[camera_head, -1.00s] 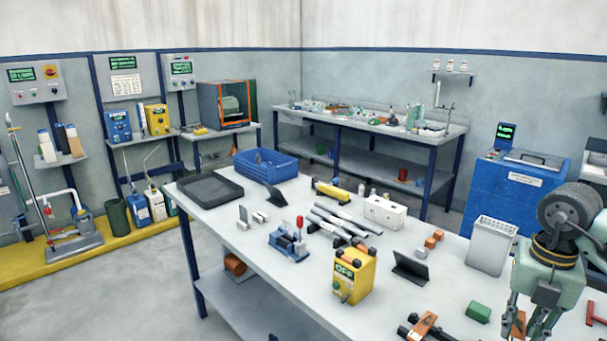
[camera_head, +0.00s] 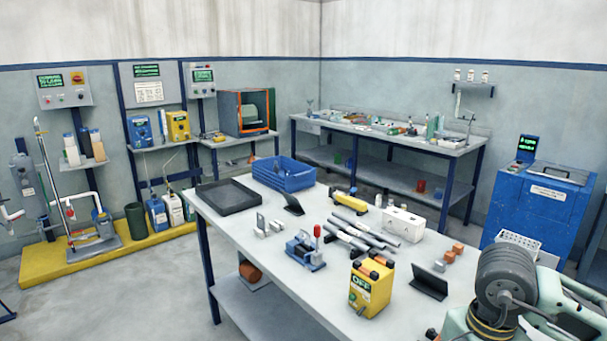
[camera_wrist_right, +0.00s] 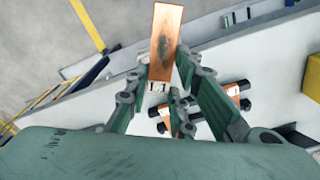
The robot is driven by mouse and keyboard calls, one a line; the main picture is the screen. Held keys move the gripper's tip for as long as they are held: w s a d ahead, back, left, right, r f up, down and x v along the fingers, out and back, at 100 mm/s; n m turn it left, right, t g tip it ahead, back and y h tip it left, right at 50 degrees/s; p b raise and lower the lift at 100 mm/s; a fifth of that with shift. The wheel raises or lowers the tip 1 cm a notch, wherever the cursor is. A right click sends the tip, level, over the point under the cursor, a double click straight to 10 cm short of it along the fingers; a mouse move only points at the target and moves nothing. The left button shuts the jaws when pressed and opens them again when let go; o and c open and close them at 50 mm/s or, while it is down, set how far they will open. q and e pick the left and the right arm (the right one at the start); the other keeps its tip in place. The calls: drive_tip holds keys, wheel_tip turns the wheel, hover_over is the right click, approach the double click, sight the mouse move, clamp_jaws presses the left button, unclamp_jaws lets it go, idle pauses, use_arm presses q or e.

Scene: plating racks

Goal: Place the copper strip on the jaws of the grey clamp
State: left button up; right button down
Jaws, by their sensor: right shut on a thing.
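A copper strip (camera_wrist_right: 166,38) with a dark patch and a white label near its lower end is held in my right gripper (camera_wrist_right: 162,82), which is shut on it in the right wrist view. The strip points away from the gripper, above the table edge and floor. In the head view only my right wrist shows at the lower right; its fingers and the strip are out of frame. A small grey fixture (camera_head: 262,224) with an upright plate stands on the table and may be the grey clamp; its jaws are too small to make out. My left gripper is not in view.
A blue toggle clamp (camera_head: 306,252) with a red handle and a yellow box (camera_head: 371,287) stand on the white table. Grey rods (camera_head: 362,230), a black tray (camera_head: 228,196) and a blue crate (camera_head: 284,173) lie behind. Other copper pieces with black ends (camera_wrist_right: 232,92) lie below my right gripper.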

drive_tip(key=s+a+f+n, duration=0.1)
drive_tip(key=s+a+n, duration=0.3)
drive_tip(key=n, duration=1.1)
drive_tip(key=a, duration=0.2)
drive_tip(key=shift+s+a+f+n, duration=0.3)
drive_tip(key=shift+a+f, duration=0.1)
